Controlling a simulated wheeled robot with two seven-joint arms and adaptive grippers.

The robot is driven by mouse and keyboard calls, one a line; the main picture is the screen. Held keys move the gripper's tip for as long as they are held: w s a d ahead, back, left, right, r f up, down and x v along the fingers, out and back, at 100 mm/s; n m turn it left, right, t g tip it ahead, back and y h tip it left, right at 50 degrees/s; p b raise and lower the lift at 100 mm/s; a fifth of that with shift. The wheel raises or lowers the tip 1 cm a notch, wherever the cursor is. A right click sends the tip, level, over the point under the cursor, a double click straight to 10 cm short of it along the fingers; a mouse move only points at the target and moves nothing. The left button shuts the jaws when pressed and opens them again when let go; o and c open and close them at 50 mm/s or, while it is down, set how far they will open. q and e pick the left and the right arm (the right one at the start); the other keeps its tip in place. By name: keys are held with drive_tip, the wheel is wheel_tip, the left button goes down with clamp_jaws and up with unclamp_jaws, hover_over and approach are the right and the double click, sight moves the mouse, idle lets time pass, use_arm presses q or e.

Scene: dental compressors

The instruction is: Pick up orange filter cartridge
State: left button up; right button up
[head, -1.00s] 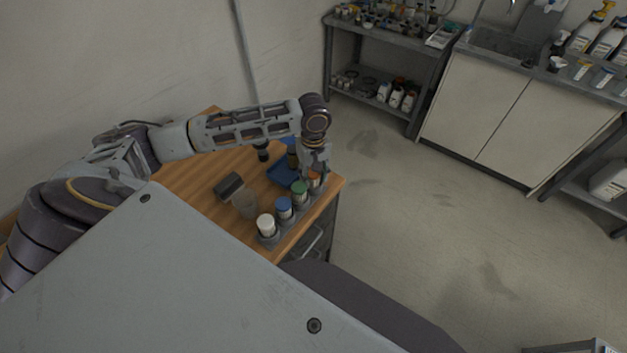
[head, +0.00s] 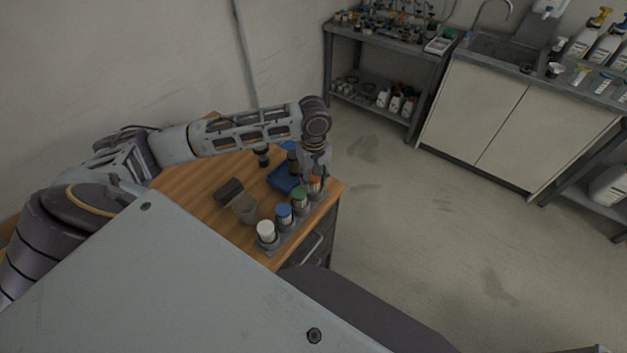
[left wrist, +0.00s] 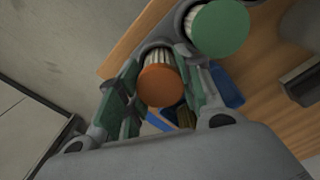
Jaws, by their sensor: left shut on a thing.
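The orange filter cartridge, with an orange cap and pleated white body, is between the fingers of my left gripper in the left wrist view (left wrist: 158,86). In the head view the orange cartridge (head: 315,184) is at the far end of the row on the grey rack (head: 272,246). My left gripper (head: 316,172) comes down over it from above and is shut on it. The cartridge's lower end still appears to be at the rack. A green-capped cartridge (left wrist: 220,28) stands right beside it. My right gripper is not in view.
Blue (head: 284,211) and white (head: 266,230) cartridges share the rack. A blue tray (head: 283,180), a dark-topped block (head: 229,190) and a grey piece (head: 245,208) are on the wooden table (head: 190,189). Floor to the right is clear, up to the sink cabinet (head: 470,120).

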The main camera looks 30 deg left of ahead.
use_arm(q)
wheel_tip(320, 180, up, 9)
drive_tip(key=shift+r, duration=0.15)
idle(0.4)
idle(0.5)
